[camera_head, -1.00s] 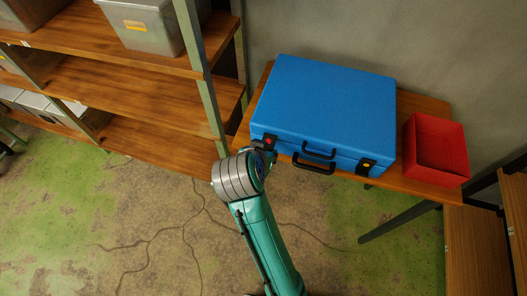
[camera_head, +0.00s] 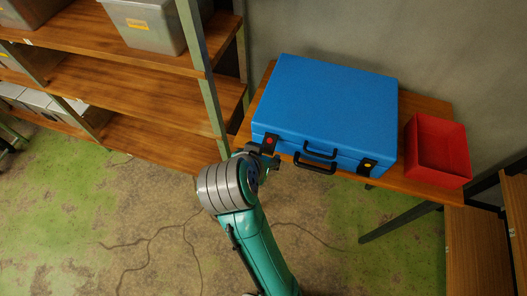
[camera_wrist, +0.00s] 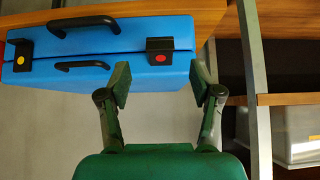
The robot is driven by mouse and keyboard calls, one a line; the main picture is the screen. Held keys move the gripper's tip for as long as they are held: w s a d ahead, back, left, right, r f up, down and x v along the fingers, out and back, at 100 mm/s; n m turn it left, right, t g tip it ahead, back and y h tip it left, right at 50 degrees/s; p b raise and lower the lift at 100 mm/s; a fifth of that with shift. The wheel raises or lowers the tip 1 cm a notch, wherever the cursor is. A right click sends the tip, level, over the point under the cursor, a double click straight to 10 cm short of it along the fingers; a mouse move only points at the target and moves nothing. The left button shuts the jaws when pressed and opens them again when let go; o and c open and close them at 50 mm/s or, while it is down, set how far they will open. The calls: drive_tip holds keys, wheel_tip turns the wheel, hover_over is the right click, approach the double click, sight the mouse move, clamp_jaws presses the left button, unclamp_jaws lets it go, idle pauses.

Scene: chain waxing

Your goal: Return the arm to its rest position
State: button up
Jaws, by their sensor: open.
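My arm reaches up from the bottom of the head view, with a green link and a grey banded joint. My gripper (camera_wrist: 161,84) shows in the wrist view with its two green fingers spread apart and nothing between them. In the head view the gripper is mostly hidden behind my arm, close to the left front corner of a closed blue case (camera_head: 325,105). The case also shows in the wrist view (camera_wrist: 130,52), just beyond the fingers, with a red-buttoned latch (camera_wrist: 161,57) near them. I cannot tell whether the fingers touch the case.
The case lies on a wooden table (camera_head: 418,97) against a grey wall, with an open red box (camera_head: 437,150) to its right. A wooden shelf unit (camera_head: 150,93) with grey bins (camera_head: 147,24) stands left. Another wooden shelf (camera_head: 470,245) is at lower right.

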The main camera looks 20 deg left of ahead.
drive_tip(key=shift+v, duration=0.9)
